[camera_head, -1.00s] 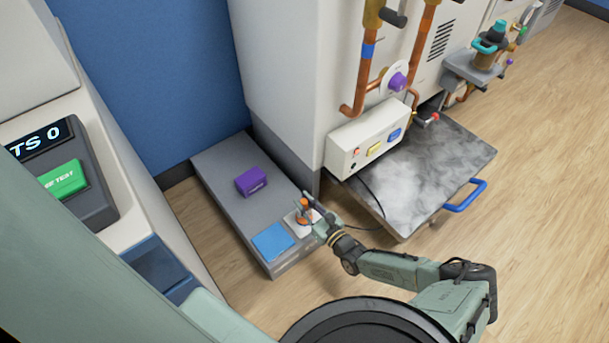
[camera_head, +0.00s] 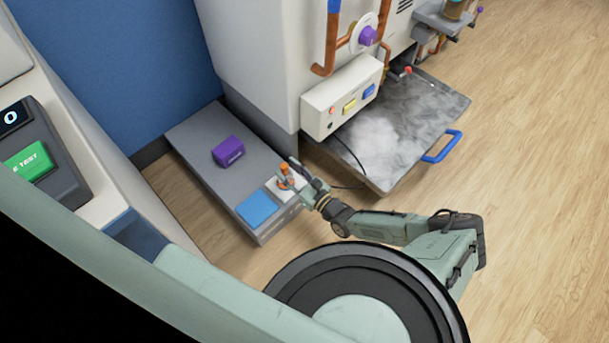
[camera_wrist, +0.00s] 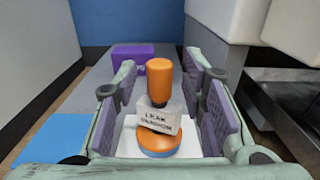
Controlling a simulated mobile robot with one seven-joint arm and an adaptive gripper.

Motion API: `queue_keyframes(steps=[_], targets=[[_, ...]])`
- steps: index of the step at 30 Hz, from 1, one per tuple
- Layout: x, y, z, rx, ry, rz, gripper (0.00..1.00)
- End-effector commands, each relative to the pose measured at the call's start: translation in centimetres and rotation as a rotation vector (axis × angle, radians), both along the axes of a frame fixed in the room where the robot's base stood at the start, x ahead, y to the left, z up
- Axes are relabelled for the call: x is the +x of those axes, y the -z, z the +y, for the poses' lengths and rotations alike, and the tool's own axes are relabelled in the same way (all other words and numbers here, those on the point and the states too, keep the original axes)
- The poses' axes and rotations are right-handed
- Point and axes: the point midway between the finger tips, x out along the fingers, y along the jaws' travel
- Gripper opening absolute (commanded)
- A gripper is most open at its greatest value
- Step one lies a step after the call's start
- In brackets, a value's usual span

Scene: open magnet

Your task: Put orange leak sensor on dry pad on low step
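The orange leak sensor (camera_head: 285,172) stands on a white pad (camera_head: 271,185) near the front of the grey low step (camera_head: 197,132). In the wrist view the sensor (camera_wrist: 160,82) has an orange top, a grey "LEAK SENSOR" tag and a wide orange base with a blue lower edge. A blue pad (camera_head: 257,208) lies to its left on the step. My gripper (camera_wrist: 163,98) is open, its fingers on either side of the sensor with visible gaps to both. I cannot tell from looks alone which pad is the dry one.
A purple block (camera_head: 228,151) sits farther back on the step. The white cabinet (camera_head: 255,60) with a control box (camera_head: 340,98) rises to the right. A grey tray (camera_head: 440,112) with a blue handle juts out beside it. Wood floor is clear at right.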

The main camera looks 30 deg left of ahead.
Motion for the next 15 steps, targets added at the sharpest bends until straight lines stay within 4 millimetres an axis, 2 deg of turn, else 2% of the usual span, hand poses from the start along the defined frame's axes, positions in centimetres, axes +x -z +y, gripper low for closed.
queue_keyframes(steps=[5,6,15], targets=[[-1.4,0.4,-4.3,-0.001,0.005,0.001,0.38],[-1.4,0.9,-4.5,0.002,0.003,0.0,0.38],[-2.5,0.8,-7.5,0.001,0.001,-0.001,0.38]])
